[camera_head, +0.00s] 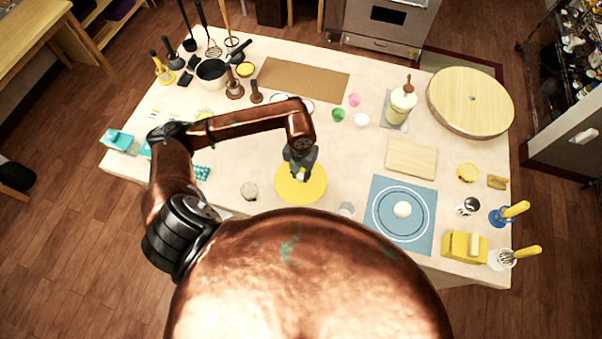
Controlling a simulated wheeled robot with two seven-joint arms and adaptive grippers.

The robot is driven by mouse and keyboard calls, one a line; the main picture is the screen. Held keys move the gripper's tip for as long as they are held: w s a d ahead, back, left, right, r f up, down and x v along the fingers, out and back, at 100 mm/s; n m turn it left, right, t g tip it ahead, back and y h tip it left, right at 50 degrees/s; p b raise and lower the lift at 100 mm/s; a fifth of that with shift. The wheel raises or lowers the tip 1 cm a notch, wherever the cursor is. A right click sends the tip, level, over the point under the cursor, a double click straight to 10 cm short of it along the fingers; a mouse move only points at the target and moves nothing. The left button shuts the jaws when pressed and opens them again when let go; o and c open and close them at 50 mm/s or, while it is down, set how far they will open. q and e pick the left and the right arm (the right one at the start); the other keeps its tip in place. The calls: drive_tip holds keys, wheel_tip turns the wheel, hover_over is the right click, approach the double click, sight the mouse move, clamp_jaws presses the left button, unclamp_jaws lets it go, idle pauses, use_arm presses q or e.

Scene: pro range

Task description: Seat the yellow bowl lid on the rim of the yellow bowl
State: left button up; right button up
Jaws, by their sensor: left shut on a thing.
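My left gripper (301,174) reaches down over the table at the centre of the camera_head view. It is shut on the yellow bowl lid (301,192), a round yellow disc seen from above, gripped near its middle. The fingers cover part of the lid's top. I cannot make out the yellow bowl apart from the lid; it may be hidden beneath. Whether the lid touches anything below cannot be told from this angle. My right gripper is not in view.
A clear glass (250,190) stands left of the lid and another small glass (346,209) to its lower right. A wooden board (411,158) lies behind the mat.

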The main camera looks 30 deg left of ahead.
sight(301, 175)
use_arm(q)
drive_tip(key=shift+f+b, duration=0.25)
drive_tip(key=shift+b, duration=0.05)
idle(0.4)
drive_tip(key=o, duration=0.7)
drive_tip(key=shift+r, duration=0.15)
drive_tip(key=shift+r+p, duration=1.4)
drive_tip(key=shift+r, duration=1)
drive_tip(key=shift+o, duration=0.3)
drive_tip(key=o, duration=0.5)
